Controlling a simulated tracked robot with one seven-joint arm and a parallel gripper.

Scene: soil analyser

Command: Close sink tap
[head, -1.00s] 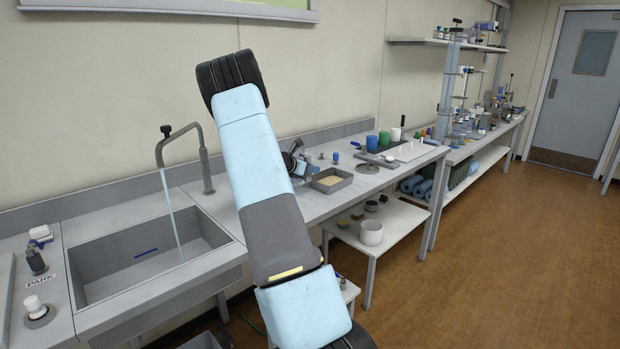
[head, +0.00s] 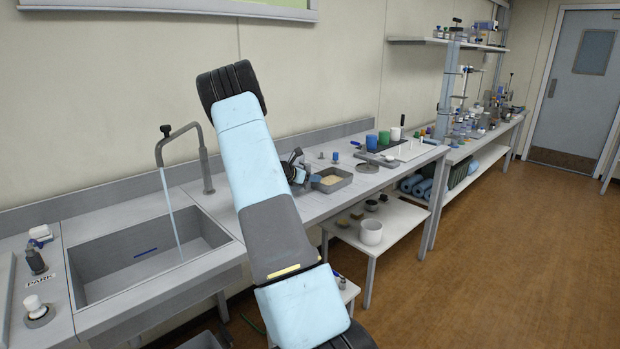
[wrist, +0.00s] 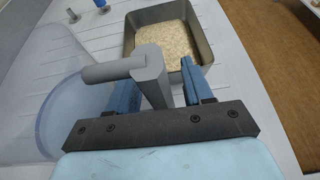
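The sink tap (head: 206,165) is a grey bent pipe rising behind the sink (head: 92,287), with a dark knob (head: 166,131) above its spout end. Water (head: 171,210) streams from the spout into the sink. My gripper (head: 300,172) is over the counter right of the tap, partly hidden by my arm and apart from the tap. In the wrist view its blue fingers (wrist: 163,92) stand apart on either side of a grey handle-like bar (wrist: 115,69), with a gap by the right finger. A clear, bluish round vessel (wrist: 72,115) is left of the bar.
A metal tray of pale grains (head: 333,180) sits on the counter just beyond my gripper. Small bottles and cups (head: 371,143) stand farther right. A white pot (head: 371,232) is on the lower shelf. A white-capped item (head: 36,307) stands left of the sink. The floor at right is clear.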

